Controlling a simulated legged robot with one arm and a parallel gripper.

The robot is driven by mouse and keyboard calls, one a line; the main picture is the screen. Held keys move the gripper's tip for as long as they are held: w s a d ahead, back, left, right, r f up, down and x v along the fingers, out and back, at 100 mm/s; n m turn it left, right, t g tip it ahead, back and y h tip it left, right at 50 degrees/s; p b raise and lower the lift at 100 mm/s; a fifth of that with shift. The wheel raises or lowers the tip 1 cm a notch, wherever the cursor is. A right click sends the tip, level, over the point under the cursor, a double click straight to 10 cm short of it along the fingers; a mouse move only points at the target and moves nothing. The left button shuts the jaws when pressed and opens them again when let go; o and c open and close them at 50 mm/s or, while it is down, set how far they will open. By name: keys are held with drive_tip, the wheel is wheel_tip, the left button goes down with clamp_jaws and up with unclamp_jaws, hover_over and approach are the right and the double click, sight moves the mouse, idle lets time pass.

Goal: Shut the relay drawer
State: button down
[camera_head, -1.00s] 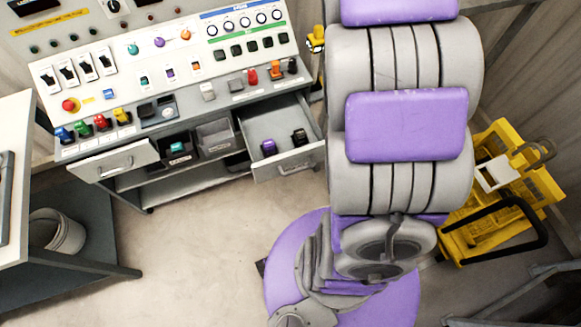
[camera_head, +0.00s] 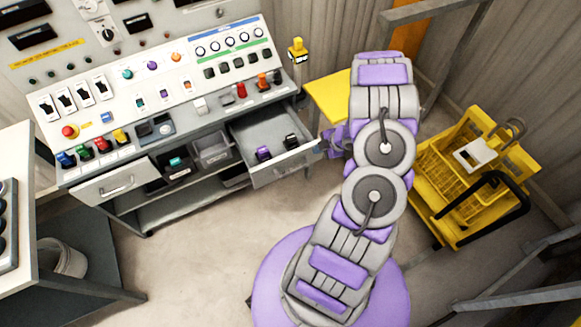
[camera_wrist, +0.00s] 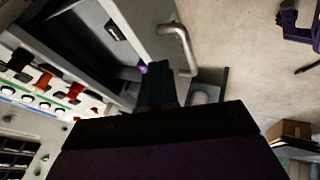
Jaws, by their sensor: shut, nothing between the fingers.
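A grey drawer (camera_head: 270,141) in the right part of the console stands pulled out, with a purple block and a black block inside. I take it to be the relay drawer; no label is readable. Its front panel carries a bar handle, seen clearly in the wrist view (camera_wrist: 182,45). My gripper (camera_head: 335,142) is just right of the drawer's front corner. In the wrist view the dark shut fingers (camera_wrist: 160,88) overlap the drawer's end, holding nothing. I cannot tell whether they touch it.
Another drawer front (camera_head: 115,183) with a handle juts out at the console's left. Open bins (camera_head: 210,150) lie between. A yellow cart (camera_head: 470,180) stands at right, a yellow-topped stand (camera_head: 328,95) behind my gripper. A white bench (camera_head: 20,190) is at left. The floor before the console is clear.

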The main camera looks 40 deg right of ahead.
approach(290, 165)
drive_tip(key=f, duration=0.1)
drive_tip(key=w+f+b, duration=0.1)
drive_tip(key=shift+w+d+f+y, duration=0.2)
drive_tip(key=shift+w+f+y, duration=0.05)
drive_tip(key=shift+f+y, duration=0.15)
drive_tip(key=shift+w+a+f+b, duration=0.35)
drive_tip(key=shift+w+a+f, duration=0.1)
drive_tip(key=shift+a, duration=0.25)
drive_tip(key=shift+d, duration=0.2)
